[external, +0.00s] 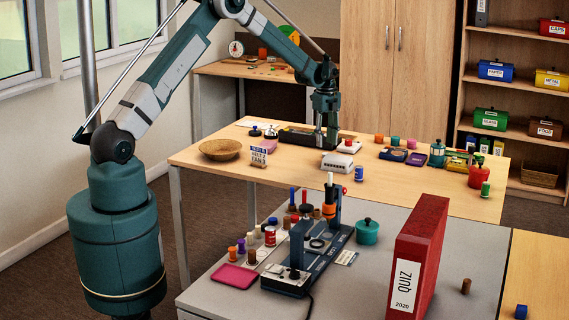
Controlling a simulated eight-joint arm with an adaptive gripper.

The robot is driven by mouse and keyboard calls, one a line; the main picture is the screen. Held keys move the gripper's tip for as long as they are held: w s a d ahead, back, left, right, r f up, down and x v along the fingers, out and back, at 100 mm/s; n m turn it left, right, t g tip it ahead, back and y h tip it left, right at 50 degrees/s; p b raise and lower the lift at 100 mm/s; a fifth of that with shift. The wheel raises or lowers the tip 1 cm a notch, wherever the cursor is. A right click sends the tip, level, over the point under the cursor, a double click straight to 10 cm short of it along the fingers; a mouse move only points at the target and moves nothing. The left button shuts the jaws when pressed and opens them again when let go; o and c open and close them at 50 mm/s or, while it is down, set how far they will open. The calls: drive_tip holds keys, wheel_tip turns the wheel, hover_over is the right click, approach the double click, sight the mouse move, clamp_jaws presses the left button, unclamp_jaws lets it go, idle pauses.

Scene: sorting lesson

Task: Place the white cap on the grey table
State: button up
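My gripper (326,142) points down at the dark tray or device on the wooden table (205,160). Its fingertips are small and dark, so I cannot tell if they are open or shut, or if anything is between them. I cannot make out the white cap for certain. The grey table (405,198) stands in front of the wooden one. A white-topped upright piece (330,179) shows at the dark blue apparatus (290,276).
The wooden table holds a wicker bowl (220,150), a white device (337,163) and several coloured containers. Bare wood lies at its front right.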

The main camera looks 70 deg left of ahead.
drive_tip(key=shift+f, duration=0.1)
drive_tip(key=shift+f+b, duration=0.6)
drive_tip(key=shift+f, duration=1.95)
drive_tip(key=c, duration=0.7)
